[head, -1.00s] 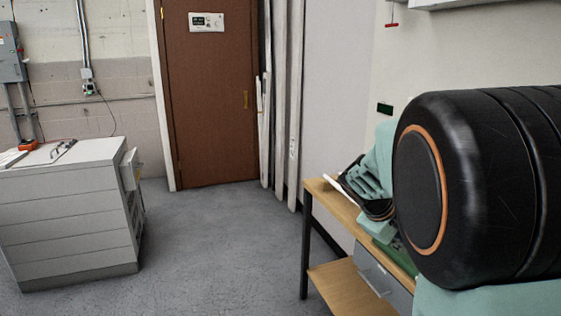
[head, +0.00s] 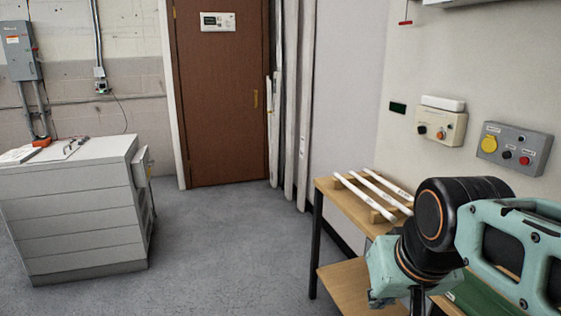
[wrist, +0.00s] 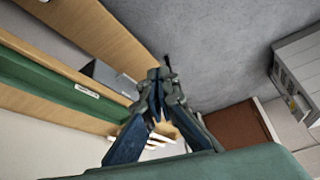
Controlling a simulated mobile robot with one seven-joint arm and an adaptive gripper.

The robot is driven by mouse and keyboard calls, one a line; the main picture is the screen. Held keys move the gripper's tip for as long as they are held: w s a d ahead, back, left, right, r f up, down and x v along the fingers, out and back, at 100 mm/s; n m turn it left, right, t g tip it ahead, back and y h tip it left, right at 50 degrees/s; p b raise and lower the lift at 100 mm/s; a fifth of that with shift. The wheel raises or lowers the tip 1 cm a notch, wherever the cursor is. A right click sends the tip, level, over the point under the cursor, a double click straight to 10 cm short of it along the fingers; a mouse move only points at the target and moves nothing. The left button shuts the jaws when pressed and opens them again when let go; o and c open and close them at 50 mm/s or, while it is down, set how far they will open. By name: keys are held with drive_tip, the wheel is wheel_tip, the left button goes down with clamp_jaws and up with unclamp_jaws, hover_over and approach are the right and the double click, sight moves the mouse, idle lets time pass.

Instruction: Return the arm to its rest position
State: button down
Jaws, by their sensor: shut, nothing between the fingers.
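My gripper (wrist: 159,84) shows in the wrist view with its two dark fingers together at the tips and nothing between them. It hangs in free air, with the wooden bench (wrist: 130,40) and grey floor behind it. In the head view my arm fills the lower right in front of the bench (head: 345,203), and the gripper itself cannot be made out clearly there. Several white rods (head: 372,194) lie on wooden rests on the bench top.
A grey cabinet (head: 75,215) with a clipboard and cables on top stands at left. Control boxes (head: 515,147) hang on the right wall above the bench. A brown door (head: 222,100) is at the back. The grey floor (head: 230,250) between cabinet and bench is clear.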

drive_tip(key=s+a+f, duration=0.1)
drive_tip(key=s+a, duration=0.3)
drive_tip(key=s, duration=0.2)
wheel_tip(320, 180, up, 21)
drive_tip(key=p, duration=2.2)
drive_tip(key=shift+w, duration=0.3)
drive_tip(key=shift+d, duration=0.1)
